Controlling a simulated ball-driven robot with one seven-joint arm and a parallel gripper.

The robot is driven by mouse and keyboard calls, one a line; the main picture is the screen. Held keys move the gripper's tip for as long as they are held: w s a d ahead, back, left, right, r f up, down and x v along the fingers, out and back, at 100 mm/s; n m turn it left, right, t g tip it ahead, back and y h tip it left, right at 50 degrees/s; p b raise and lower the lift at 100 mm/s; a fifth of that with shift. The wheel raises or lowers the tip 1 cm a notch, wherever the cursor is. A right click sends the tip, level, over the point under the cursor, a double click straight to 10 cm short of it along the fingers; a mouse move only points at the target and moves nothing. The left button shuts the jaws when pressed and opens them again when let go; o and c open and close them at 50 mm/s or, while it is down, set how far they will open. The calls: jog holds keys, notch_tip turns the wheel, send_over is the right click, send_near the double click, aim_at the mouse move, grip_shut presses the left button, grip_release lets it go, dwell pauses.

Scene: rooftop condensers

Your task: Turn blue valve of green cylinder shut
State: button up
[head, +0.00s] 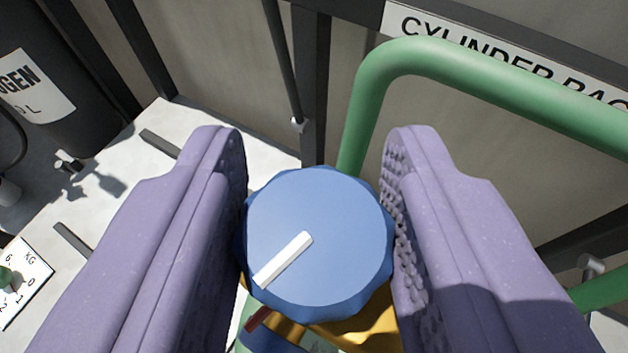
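The blue valve (345,220) is a round, faceted knob in the middle of the head view. A white bar on its top runs from near the centre to the lower-left rim. My gripper (315,215) has one purple finger on each side of the knob, and both pads appear to touch its sides. A brass valve body (365,330) shows below the knob, with a small red part (258,318) at its lower left. The green cylinder is mostly hidden under the knob and fingers.
A thick green tube (440,58) bends above and to the right of the valve. Behind it is a dark rack with a "CYLINDER RAC" sign (490,48). A dark cylinder (75,100) stands upper left. A scale dial marked KG (30,285) is lower left.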

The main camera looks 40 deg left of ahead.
jog(key=c, duration=0.4)
